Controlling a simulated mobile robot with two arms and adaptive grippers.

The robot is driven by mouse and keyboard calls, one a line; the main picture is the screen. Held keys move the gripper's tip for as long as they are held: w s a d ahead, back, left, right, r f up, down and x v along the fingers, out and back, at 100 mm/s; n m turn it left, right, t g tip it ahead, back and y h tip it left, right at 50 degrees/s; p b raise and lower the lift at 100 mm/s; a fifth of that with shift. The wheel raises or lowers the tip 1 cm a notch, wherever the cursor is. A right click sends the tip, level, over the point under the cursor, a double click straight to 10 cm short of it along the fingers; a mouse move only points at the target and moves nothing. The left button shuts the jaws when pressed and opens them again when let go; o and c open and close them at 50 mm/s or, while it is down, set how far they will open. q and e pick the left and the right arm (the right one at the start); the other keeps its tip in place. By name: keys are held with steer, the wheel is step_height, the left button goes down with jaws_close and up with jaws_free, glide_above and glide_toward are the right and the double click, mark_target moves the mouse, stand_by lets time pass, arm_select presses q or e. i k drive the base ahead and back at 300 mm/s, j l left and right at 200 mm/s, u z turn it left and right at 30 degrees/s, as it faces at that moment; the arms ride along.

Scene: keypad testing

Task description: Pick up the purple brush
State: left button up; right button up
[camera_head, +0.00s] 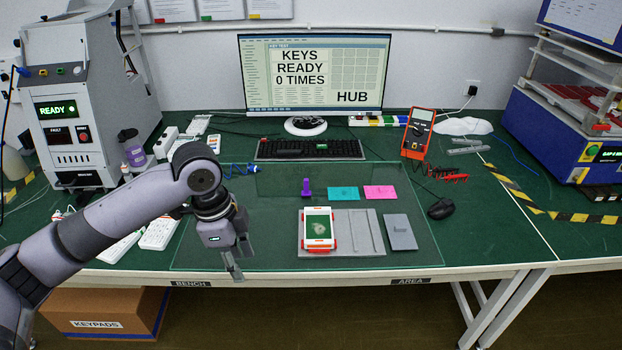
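The purple brush (306,187) stands upright on the clear mat on the green bench (480,225), in the middle of the head view. It is small, and its bristles cannot be made out. My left gripper (234,268) comes in from the left and points down over the front edge of the bench. It is left of the brush and nearer to me, well apart from it. Its fingers are small and seen from the side, so whether they are open cannot be told. My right gripper is not in view.
A blue-green note (343,193) and a pink note (380,192) lie right of the brush. In front are a grey fixture (356,222) holding a white-and-red device (319,229) and a grey plate (400,232). A keyboard (306,149) lies behind; a mouse (441,208) is at right.

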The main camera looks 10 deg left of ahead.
mark_target(306, 193)
steer(key=i, duration=1.5)
